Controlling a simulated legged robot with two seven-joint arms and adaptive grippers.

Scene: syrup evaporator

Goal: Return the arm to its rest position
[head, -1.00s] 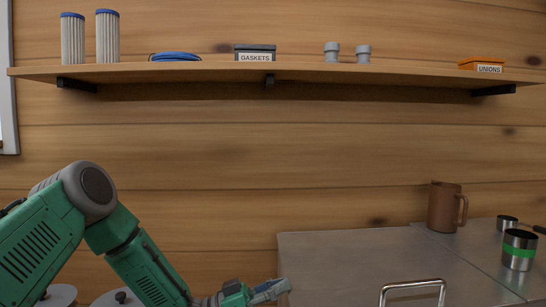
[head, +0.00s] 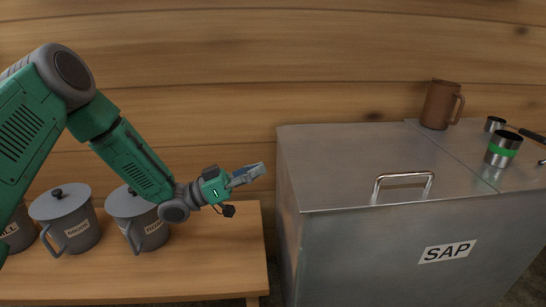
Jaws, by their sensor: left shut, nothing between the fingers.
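My left arm comes in from the left, bent at a grey elbow. My left gripper (head: 248,175) is shut and empty. In the picture it lies just left of the metal SAP box (head: 340,250), above the right end of the wooden bench (head: 200,265). It holds nothing. My right gripper is not in view.
Lidded grey mugs (head: 70,220) stand on the bench below my left arm. The SAP box has a lid handle (head: 403,183). On its top stand a brown mug (head: 440,105), a green-banded metal cup (head: 503,149) and a small metal dipper (head: 495,124).

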